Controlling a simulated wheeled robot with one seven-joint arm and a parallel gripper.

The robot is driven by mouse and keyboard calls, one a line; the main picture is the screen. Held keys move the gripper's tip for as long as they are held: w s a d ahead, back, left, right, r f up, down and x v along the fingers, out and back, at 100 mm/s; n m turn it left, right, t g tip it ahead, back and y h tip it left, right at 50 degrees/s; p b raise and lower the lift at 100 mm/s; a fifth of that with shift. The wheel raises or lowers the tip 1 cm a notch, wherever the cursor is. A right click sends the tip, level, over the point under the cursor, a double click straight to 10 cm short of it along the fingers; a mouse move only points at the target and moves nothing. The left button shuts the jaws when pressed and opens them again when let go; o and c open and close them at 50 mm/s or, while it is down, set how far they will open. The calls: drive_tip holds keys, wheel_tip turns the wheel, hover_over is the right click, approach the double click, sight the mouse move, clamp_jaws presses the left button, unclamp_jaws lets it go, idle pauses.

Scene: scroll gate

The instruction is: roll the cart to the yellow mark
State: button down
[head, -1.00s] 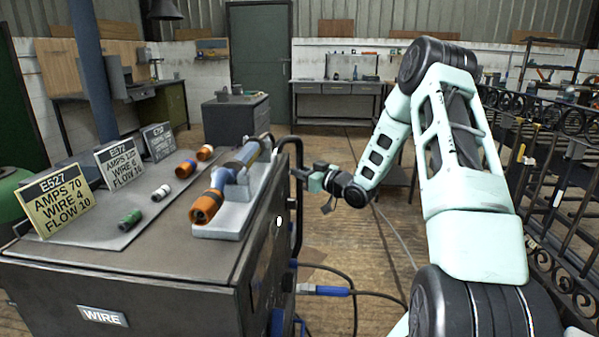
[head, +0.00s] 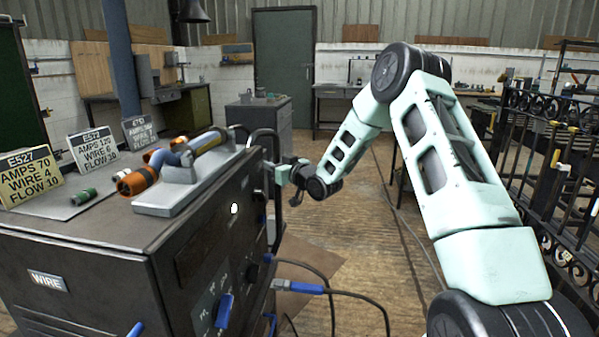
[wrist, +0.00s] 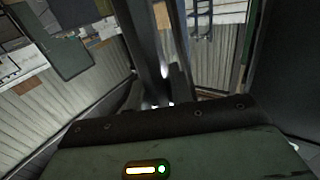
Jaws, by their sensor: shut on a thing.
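The cart (head: 90,255) is a dark grey box on the left in the head view, with a WIRE label on its near side and controls on its right side. A dark bar handle (head: 272,137) stands at its far right end. My gripper (head: 274,170) is at this handle and shut on it, with my arm reaching in from the right. In the wrist view, a dark bar (wrist: 145,50) runs up the middle, probably the handle. The fingertips are too small to make out clearly. I see no yellow mark on the visible floor.
The cart top carries an orange-and-blue torch (head: 140,178) on a grey holder, several connectors and setting cards. Cables (head: 345,292) run from the cart across the floor. A black iron gate (head: 555,150) stands at right. A grey cabinet (head: 262,118) is behind; wooden floor (head: 375,220) between is open.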

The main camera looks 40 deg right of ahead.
sight(262, 176)
drive_tip(key=w+a+b, duration=0.2)
drive_tip(key=w+a, duration=0.6)
drive_tip(key=a, duration=0.2)
drive_tip(key=shift+w+f+y, duration=0.2)
drive_tip(key=shift+w+y, duration=0.1)
drive_tip(key=shift+w, duration=0.1)
drive_tip(key=c, duration=1.3)
unclamp_jaws()
drive_tip(key=shift+r, duration=0.15)
drive_tip(key=shift+d, duration=0.2)
drive_tip(key=s, duration=0.5)
drive_tip(key=s+d, duration=0.1)
drive_tip(key=s, duration=0.5)
drive_tip(key=s+d, duration=0.1)
drive_tip(key=s, duration=0.5)
drive_tip(key=shift+s+d, duration=0.15)
drive_tip(key=shift+d, duration=0.1)
